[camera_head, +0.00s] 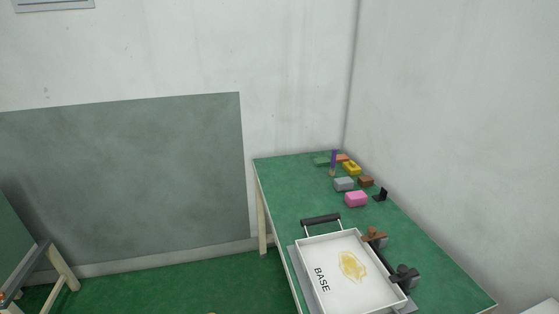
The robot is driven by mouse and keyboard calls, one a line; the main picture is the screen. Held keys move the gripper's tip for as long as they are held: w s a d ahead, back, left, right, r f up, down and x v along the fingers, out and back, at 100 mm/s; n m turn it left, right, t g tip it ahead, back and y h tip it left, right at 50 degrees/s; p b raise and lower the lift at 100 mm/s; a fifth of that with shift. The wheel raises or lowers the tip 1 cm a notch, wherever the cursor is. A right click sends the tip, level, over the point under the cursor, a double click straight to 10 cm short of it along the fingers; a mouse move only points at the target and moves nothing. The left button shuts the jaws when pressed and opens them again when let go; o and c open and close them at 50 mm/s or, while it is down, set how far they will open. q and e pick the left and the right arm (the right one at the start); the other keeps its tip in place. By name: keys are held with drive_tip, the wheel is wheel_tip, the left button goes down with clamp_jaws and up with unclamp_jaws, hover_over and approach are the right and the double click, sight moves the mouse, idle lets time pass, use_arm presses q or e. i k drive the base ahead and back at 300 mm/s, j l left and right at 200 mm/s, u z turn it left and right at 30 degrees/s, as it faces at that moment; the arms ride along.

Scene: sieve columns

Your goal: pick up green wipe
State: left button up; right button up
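A small dark-green flat piece (321,161), which looks like the green wipe, lies at the far end of the green-topped table (290,190). It is close in colour to the tabletop, so its outline is hard to make out. A thin purple upright item (334,160) stands just right of it, and a reddish-orange piece (342,158) lies beside that. Neither of my grippers is in the head view.
A white tray marked BASE (317,260), with a yellowish patch inside, fills the table's near part. A wall rises beyond the table; green floor (180,290) is open at left.

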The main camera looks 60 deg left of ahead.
sight(323, 162)
drive_tip(key=u, duration=1.55)
